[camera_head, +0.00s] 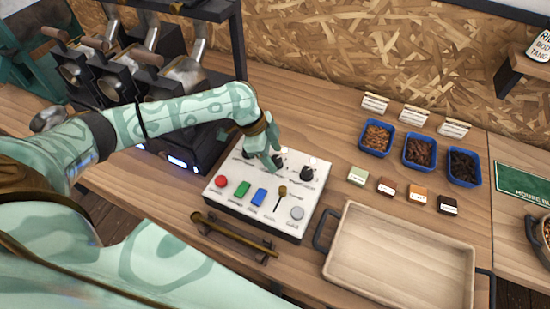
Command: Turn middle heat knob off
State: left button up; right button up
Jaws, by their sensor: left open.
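A white control box (231,197) stands on the wooden counter, with a row of black knobs along its far side. The middle heat knob (279,160) is partly hidden by my left gripper (270,162). The right knob (308,172) is clear to see, and the left one is mostly hidden behind my gripper. My left arm reaches in from the left, and its open gripper points down at the middle knob. I cannot tell whether the fingers touch it or which way it is turned. My right gripper is not in view.
The box front carries a red button (221,181), green switch (242,189), blue switch (259,195), lever (281,192) and grey button (297,212). A wooden tray (340,263) lies to the right. Blue bean bins (377,152) stand behind it. A dark roaster (187,150) is at left.

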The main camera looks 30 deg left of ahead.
pick_arm(q)
jog(key=shift+w+d+f, duration=0.1)
jog(key=shift+d+f, duration=0.15)
jog(key=shift+f, duration=0.4)
jog(key=c, duration=1)
jog(key=shift+o, duration=0.2)
